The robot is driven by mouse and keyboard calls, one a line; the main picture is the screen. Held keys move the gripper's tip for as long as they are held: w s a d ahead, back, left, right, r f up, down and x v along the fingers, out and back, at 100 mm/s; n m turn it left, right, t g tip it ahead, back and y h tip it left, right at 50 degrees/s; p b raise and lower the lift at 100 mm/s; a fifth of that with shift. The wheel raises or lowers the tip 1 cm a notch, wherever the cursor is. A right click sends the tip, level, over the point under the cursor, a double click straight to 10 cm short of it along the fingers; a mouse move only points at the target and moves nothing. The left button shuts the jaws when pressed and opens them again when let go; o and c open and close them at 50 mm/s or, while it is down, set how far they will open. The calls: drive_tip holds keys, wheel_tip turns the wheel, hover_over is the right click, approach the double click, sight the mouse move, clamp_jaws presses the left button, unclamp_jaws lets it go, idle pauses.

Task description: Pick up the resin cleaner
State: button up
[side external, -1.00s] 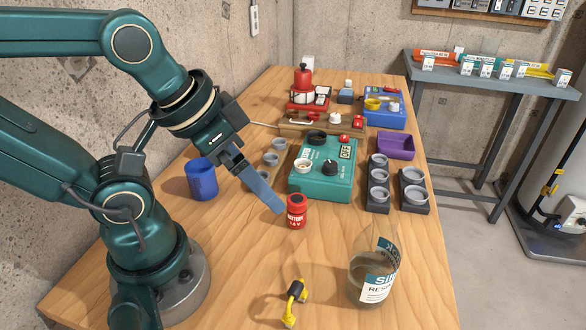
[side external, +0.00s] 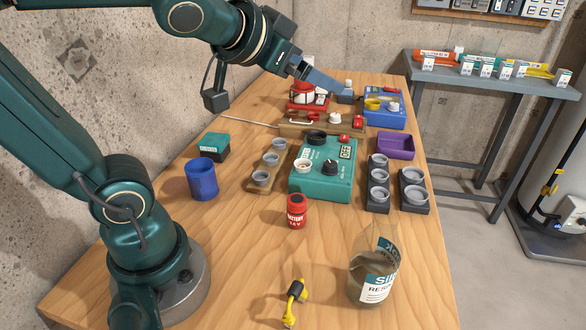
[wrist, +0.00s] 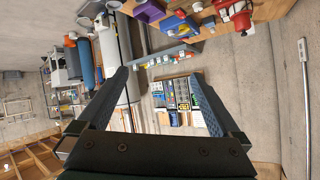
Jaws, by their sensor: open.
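A clear jar (side external: 372,272) with a white and teal label stands upright at the front right of the wooden table in the side view. Its label is partly cut off by the curve; "RES" can be read, so it may be the resin cleaner. I cannot make it out in the wrist view. My gripper (side external: 335,86) is raised over the far end of the table, well away from the jar. In the wrist view my gripper (wrist: 160,78) has its two fingers spread with nothing between them.
A red battery (side external: 297,212), a teal box (side external: 322,185) and a blue cup (side external: 201,180) stand mid-table. A yellow and black item (side external: 292,300) lies left of the jar. Grey cup racks (side external: 377,200) and a purple bin (side external: 396,146) are at the right.

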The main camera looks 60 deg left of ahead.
drive_tip(key=w+d+r+m+t+h, duration=0.2)
drive_tip(key=w+d+m+t+h, duration=0.1)
drive_tip(key=w+d+m+h, duration=0.6)
drive_tip(key=s+d+f+m+g+h, duration=0.1)
drive_tip(key=s+d+f+g+h, duration=0.1)
drive_tip(key=s+d+f+g, duration=0.1)
drive_tip(key=s+d+f+m+g+h, duration=0.2)
drive_tip(key=s+d+f+g, duration=0.1)
drive_tip(key=s, duration=0.1)
drive_tip(key=s+d+f+m+g+h, duration=0.2)
drive_tip(key=s+f+g+h, duration=0.1)
drive_tip(key=s+g, duration=0.1)
drive_tip(key=shift+d+f, duration=0.1)
drive_tip(key=shift+d, duration=0.3)
approach(391, 281)
drive_tip(key=w+d+f, duration=0.2)
drive_tip(key=d+f, duration=0.1)
drive_tip(key=shift+d+f, duration=0.1)
drive_tip(key=shift+d, duration=0.2)
drive_tip(key=shift+x, duration=2.55)
drive_tip(key=c, duration=1.5)
drive_tip(key=shift+o, duration=0.2)
drive_tip(key=shift+r, duration=0.2)
